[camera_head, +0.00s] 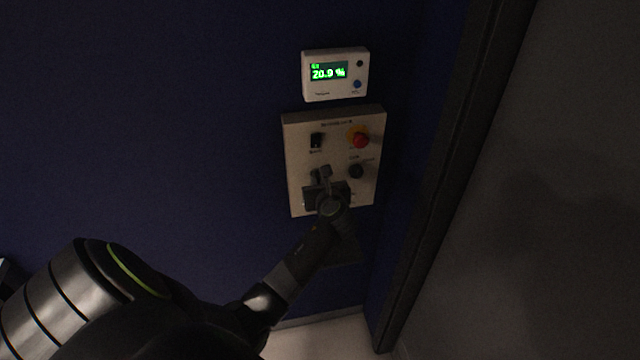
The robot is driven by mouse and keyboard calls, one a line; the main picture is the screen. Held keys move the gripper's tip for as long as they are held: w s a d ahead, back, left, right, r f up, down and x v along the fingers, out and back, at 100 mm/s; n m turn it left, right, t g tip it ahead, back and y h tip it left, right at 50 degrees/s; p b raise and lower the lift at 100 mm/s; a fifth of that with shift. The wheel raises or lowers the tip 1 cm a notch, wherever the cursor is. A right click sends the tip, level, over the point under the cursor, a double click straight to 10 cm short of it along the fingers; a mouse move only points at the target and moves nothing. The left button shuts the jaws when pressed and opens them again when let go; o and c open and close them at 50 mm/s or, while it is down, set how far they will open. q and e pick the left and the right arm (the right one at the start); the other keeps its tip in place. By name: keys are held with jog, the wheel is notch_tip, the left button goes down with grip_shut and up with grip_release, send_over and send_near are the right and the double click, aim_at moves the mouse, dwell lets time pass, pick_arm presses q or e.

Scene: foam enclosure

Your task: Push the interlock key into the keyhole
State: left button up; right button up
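A beige control panel (299,150) is mounted on the dark blue wall. My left gripper (323,177) is in front of the panel's lower left part, with its arm coming up from the lower left. Small grey and dark parts show at its tips; I cannot tell which are fingers and which might be the interlock key. The keyhole cannot be made out and may be hidden behind the gripper. Whether the fingers are apart or closed does not show. My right gripper is not in view.
The panel also bears a black switch (316,140), a red button on a yellow base (360,138) and a black knob (356,171). A white display unit (335,93) hangs above it. A dark frame post (447,190) stands to the right.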

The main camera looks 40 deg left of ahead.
pick_arm(q)
jog(key=o, duration=0.4)
jog(key=shift+c, duration=0.2)
jog(key=shift+d, duration=0.1)
jog(key=shift+s+d+r, duration=0.1)
jog(key=shift+s+d, duration=0.25)
jog(key=shift+d, duration=0.05)
jog(key=b+v, duration=0.2)
jog(key=v, duration=0.9)
jog(key=shift+b, duration=0.3)
